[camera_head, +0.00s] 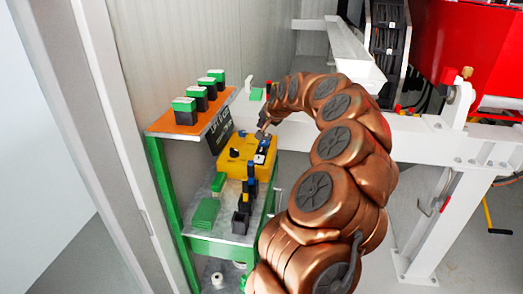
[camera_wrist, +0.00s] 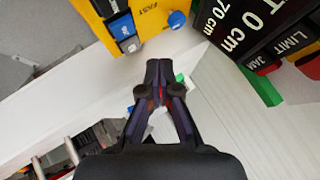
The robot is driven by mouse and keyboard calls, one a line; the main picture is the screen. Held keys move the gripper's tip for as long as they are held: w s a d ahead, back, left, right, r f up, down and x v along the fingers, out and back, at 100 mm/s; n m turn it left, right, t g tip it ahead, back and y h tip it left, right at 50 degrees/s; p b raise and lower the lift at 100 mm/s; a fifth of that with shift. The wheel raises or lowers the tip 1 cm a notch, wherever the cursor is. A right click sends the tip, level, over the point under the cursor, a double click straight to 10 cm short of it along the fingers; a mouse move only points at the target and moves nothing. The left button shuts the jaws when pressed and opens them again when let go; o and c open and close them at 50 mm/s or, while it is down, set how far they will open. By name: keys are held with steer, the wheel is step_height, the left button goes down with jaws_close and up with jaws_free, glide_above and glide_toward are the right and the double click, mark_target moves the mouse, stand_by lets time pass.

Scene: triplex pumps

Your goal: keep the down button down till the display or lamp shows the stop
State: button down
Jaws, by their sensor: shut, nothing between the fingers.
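A yellow control box (camera_head: 237,158) stands on the green-framed shelf unit in the head view. In the wrist view the box (camera_wrist: 150,14) shows the word FAST, a blue knob (camera_wrist: 177,19), a blue button (camera_wrist: 121,27) and a grey button (camera_wrist: 130,45). I cannot read which is down. A black display (camera_wrist: 235,25) shows "70 cm" and another line ending in "0 cm", cut off. Lamps marked LIMIT (camera_wrist: 310,66) and JAM (camera_wrist: 268,69) sit beside it; I cannot tell if either is lit. My gripper (camera_wrist: 157,65) is shut and empty, its tips near the box edge, apparently off the buttons.
Green and black parts lie on the lower shelf (camera_head: 234,238). A white steel frame (camera_head: 420,140) and a red machine (camera_head: 475,50) stand to the right.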

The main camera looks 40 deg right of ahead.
mark_target(263, 150)
step_height(263, 150, down, 6)
steer(key=shift+f+b, duration=0.2)
steer(key=shift+b, duration=0.5)
steer(key=shift+f+b, duration=0.3)
steer(key=shift+f, duration=0.15)
steer(key=shift+f, duration=0.2)
stand_by(0.6)
steer(key=shift+f+b, duration=0.25)
steer(key=shift+b, duration=0.45)
steer(key=shift+f+b, duration=0.5)
stand_by(0.6)
steer(key=shift+r, duration=0.15)
stand_by(2.8)
steer(key=shift+r, duration=0.8)
steer(key=shift+r, duration=0.1)
